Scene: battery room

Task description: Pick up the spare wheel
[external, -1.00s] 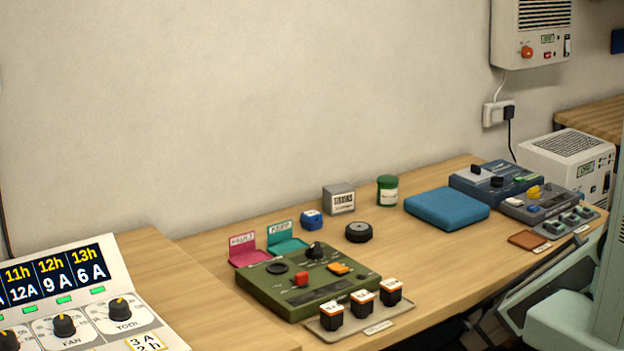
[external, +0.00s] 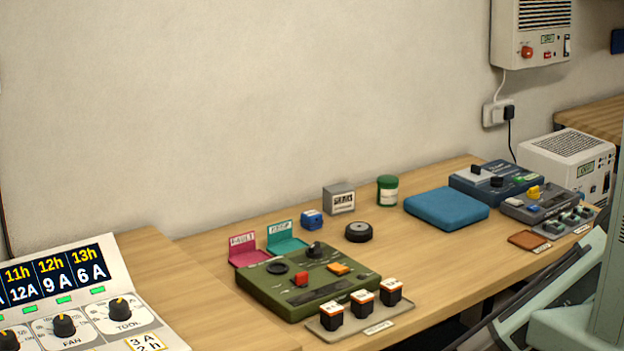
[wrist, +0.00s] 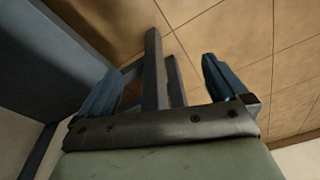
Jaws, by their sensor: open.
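The spare wheel appears to be the small black round wheel with a grey hub (external: 358,232). It lies flat on the wooden bench in the external view, behind the green control box and clear of its neighbours. The wheel does not show in the wrist view. My gripper (wrist: 162,66) shows in the wrist view with its two blue fingers apart and nothing between them. The gripper is out of the external view, where only parts of my arm show at lower right.
Near the wheel are a blue block (external: 311,219), a grey box (external: 339,199), a green jar (external: 387,190) and a blue pad (external: 447,208). The green control box (external: 308,282) stands in front. Bare bench (external: 430,255) lies to the wheel's right. The wrist view shows a tiled floor (wrist: 240,35).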

